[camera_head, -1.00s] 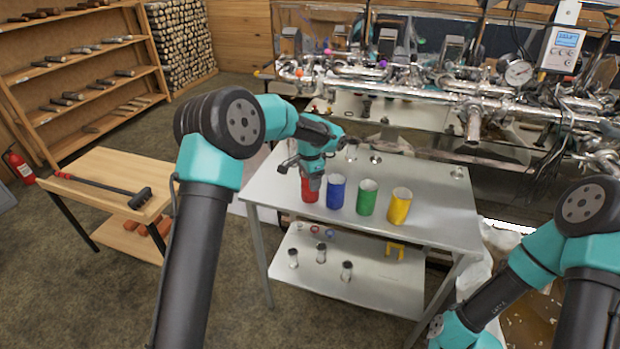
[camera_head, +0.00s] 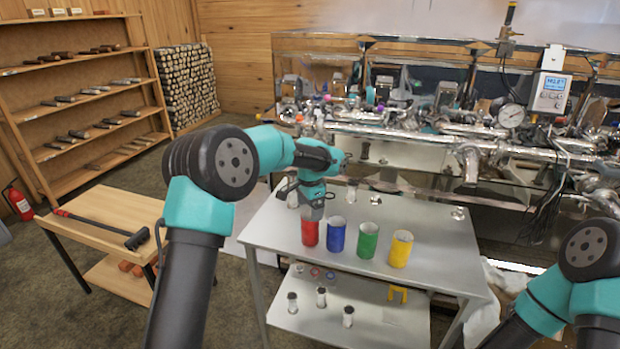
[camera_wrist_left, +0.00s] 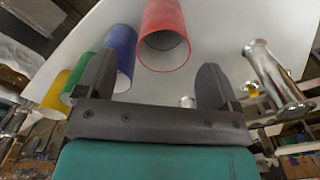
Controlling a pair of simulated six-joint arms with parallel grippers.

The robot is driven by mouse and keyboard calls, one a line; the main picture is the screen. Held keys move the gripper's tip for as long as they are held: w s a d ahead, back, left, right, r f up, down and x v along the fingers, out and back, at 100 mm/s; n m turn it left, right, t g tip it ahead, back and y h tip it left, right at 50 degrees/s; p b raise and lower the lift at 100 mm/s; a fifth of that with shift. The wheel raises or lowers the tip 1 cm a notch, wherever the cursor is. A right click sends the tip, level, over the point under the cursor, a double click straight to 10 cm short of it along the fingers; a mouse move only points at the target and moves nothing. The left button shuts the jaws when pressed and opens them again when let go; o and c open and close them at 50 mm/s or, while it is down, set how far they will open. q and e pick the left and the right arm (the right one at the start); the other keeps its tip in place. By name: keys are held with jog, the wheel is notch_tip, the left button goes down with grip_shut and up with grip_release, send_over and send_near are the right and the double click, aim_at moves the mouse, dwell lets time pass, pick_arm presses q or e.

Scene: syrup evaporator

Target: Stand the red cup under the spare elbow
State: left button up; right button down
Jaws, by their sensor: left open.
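The red cup (camera_head: 310,234) stands upright at the left end of a row of cups on the steel table. My left gripper (camera_head: 313,212) is just above its rim, open. In the left wrist view the red cup (camera_wrist_left: 165,40) shows its open mouth ahead of the gap between the parted fingers (camera_wrist_left: 153,82), with nothing held. A shiny flanged pipe piece (camera_wrist_left: 275,78) stands to the right there. A bent steel pipe (camera_head: 470,165) hangs at the evaporator front; I cannot tell which fitting is the spare elbow. My right gripper is out of view.
Blue (camera_head: 336,235), green (camera_head: 367,241) and yellow (camera_head: 400,248) cups stand close to the right of the red one. Small fittings lie along the table's back. The steel table (camera_head: 440,262) is bare at its right. A lower shelf (camera_head: 375,322) holds small parts.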

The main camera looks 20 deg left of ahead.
pick_arm(q)
notch_tip(320, 180, up, 11)
dwell(0.3)
dwell(0.4)
jog(key=shift+c, duration=1.2)
jog(key=shift+d, duration=0.1)
